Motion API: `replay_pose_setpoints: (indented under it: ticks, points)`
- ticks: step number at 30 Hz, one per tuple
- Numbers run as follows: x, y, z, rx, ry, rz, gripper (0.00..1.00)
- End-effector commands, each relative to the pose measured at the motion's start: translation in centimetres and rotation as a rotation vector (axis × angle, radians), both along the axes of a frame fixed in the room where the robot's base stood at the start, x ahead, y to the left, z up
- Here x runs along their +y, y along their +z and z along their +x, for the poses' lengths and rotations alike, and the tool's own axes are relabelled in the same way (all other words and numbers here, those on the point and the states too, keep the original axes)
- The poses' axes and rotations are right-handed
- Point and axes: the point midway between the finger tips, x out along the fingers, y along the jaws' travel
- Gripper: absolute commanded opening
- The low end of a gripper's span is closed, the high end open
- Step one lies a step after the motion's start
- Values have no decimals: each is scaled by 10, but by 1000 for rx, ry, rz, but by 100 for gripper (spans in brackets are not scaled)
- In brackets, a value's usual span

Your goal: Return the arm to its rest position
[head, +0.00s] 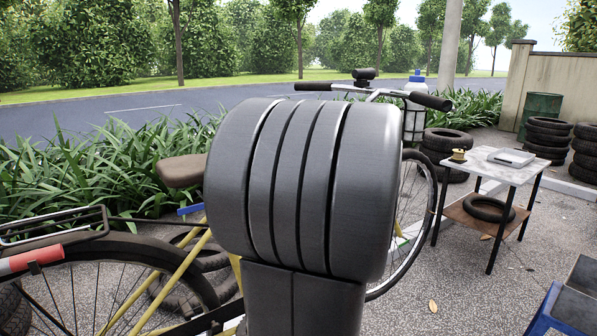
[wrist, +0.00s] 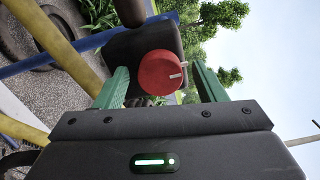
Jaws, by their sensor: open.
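My gripper (wrist: 160,78) shows in the wrist view with its two green fingers spread apart, nothing clasped between them. A round red knob (wrist: 158,72) with a pale pointer mark appears in the gap between the fingers, in front of a dark block (wrist: 143,45). I cannot tell how far the knob is beyond the fingertips. In the head view a large dark grey link of my arm fills the middle, and my gripper and the knob are hidden.
A bicycle with a yellow frame (head: 180,268) and handlebar (head: 430,101) stands close around my arm. A blue bar (wrist: 85,52) and yellow tube (wrist: 62,38) are near my gripper. A small table (head: 507,172) stands right. Tyre stacks (head: 548,138) are behind it.

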Motion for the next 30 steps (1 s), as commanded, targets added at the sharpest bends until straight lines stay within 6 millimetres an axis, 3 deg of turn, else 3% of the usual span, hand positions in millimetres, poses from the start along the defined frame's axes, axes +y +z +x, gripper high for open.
replay_pose_setpoints:
  ticks: [30]
  points:
    - [-1, 2, 0, 291, -1, 398, 64]
